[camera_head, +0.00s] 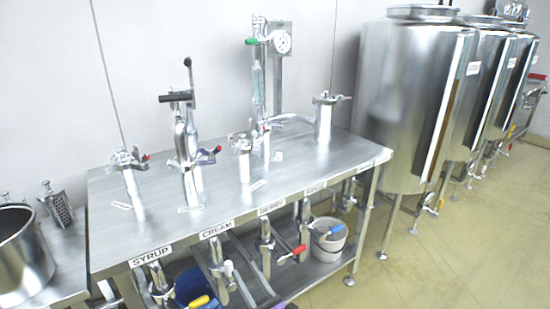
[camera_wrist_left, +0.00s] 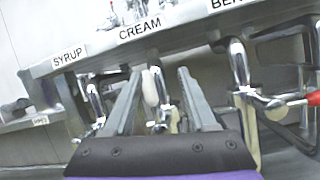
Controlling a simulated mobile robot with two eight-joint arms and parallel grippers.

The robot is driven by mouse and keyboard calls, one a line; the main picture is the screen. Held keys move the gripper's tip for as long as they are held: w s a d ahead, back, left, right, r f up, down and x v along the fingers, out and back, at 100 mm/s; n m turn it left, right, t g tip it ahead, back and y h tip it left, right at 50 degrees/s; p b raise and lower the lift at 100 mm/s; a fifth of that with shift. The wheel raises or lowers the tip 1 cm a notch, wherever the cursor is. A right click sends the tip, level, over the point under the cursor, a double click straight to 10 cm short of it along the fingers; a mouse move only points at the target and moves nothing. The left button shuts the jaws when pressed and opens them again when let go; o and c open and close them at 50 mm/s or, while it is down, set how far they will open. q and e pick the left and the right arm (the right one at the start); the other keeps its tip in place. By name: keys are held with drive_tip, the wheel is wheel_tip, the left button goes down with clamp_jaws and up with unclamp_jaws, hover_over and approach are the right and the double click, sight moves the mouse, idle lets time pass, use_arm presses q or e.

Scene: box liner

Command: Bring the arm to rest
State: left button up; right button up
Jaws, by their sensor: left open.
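My left gripper (camera_head: 222,245) is low in front of the steel table (camera_head: 140,228), below its front edge near the CREAM label (camera_head: 217,229). In the left wrist view its two grey fingers (camera_wrist_left: 158,78) stand apart, pointing toward the edge. A tap with a white handle (camera_wrist_left: 152,88) shows between the fingers in that view; I cannot tell how far beyond them it is. I see nothing held. A bit of purple on my wrist (camera_head: 290,306) shows at the bottom. My right gripper is not in view.
Several taps hang under the labelled edge, one with a red handle (camera_head: 298,250). A white bucket (camera_head: 328,240) and a blue bucket (camera_head: 195,287) stand below. A steel pot (camera_head: 22,262) is at left, large tanks (camera_head: 405,105) at right. Open floor (camera_head: 430,265) lies front right.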

use_arm(q)
wheel_tip(320, 180, up, 7)
drive_tip(key=w+d+m+t+h, duration=0.1)
drive_tip(key=w+m+t+h, duration=0.15)
drive_tip(key=m+h, duration=1)
drive_tip(key=s+a+f+m+g+h, duration=0.1)
drive_tip(key=s+a+f+m+g, duration=0.35)
drive_tip(key=s+m, duration=0.65)
drive_tip(key=s+a+f+m+g, duration=0.3)
drive_tip(key=s+f+m+g, duration=0.4)
drive_tip(key=s, duration=0.5)
drive_tip(key=s+a+f+m+g+h, duration=0.1)
drive_tip(key=s+a+f+m+g, duration=0.25)
drive_tip(key=s+m, duration=0.8)
wheel_tip(320, 180, up, 27)
drive_tip(key=w+p, duration=0.1)
drive_tip(key=p, duration=2.2)
drive_tip(key=shift+d+n+p, duration=0.25)
drive_tip(key=shift+n+p, duration=0.1)
drive_tip(key=shift+n, duration=0.05)
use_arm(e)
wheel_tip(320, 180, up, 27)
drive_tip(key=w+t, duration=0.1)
use_arm(q)
drive_tip(key=shift+f+y, duration=0.1)
drive_tip(key=shift+y, duration=0.15)
